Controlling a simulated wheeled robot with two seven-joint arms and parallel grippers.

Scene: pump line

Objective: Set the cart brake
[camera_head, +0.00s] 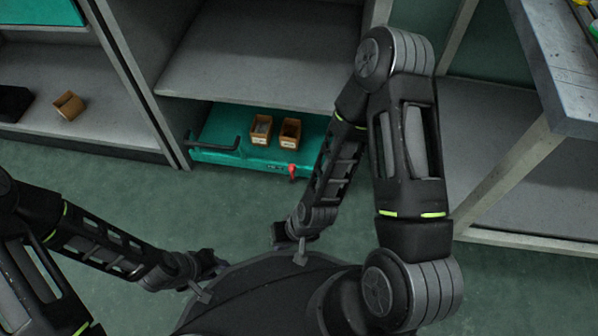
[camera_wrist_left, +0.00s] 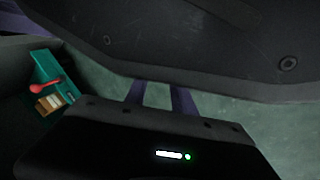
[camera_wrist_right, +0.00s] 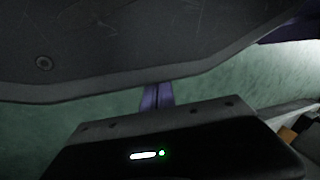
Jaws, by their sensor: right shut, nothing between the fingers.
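The teal cart (camera_head: 225,156) stands on the floor under a grey shelf and carries two tan boxes (camera_head: 261,129) (camera_head: 289,132). A red-knobbed lever (camera_head: 292,170), apparently the brake, stands at its front edge. The cart (camera_wrist_left: 42,65) and red lever (camera_wrist_left: 40,88) also show at the left of the left wrist view. My left gripper (camera_wrist_left: 160,95) is open and empty, apart from the cart. My right gripper (camera_wrist_right: 157,96) is shut with nothing in it and also apart from the cart. In the head view both gripper tips are mostly hidden by my body.
A black bar handle (camera_head: 212,144) sticks out at the cart's left. A shelf unit with a small brown box (camera_head: 69,106) stands at the left. A grey table (camera_head: 565,75) stands at the right. The green floor (camera_head: 190,210) before the cart is clear.

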